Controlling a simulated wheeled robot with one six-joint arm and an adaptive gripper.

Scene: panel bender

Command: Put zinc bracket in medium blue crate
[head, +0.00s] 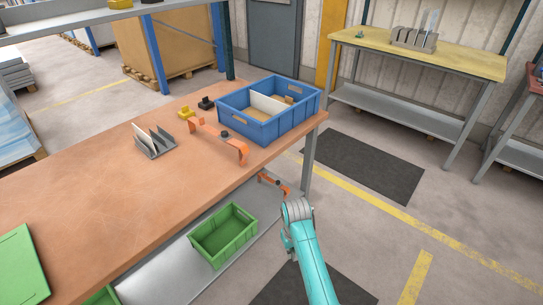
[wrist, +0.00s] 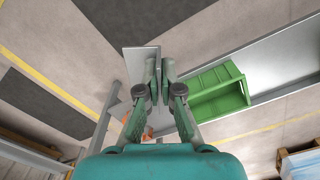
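My gripper (wrist: 155,82) is closed around a flat grey metal piece, which looks like the zinc bracket (wrist: 138,62); it sticks out beyond the fingertips in the wrist view. In the head view my teal arm reaches up from the bottom, right of the workbench, and hides the fingers and the held piece. The blue crate (head: 240,121) stands on the far right corner of the workbench. It has a pale divider (head: 268,104) and a small brown item inside. My gripper is apart from the crate, nearer the camera.
The workbench (head: 75,175) holds an orange clamp-like bar (head: 218,141), a grey slotted rack (head: 155,145), and small yellow and black items. A green crate (head: 224,238) sits on the lower shelf; it also shows in the wrist view (wrist: 220,92). Floor to the right is open.

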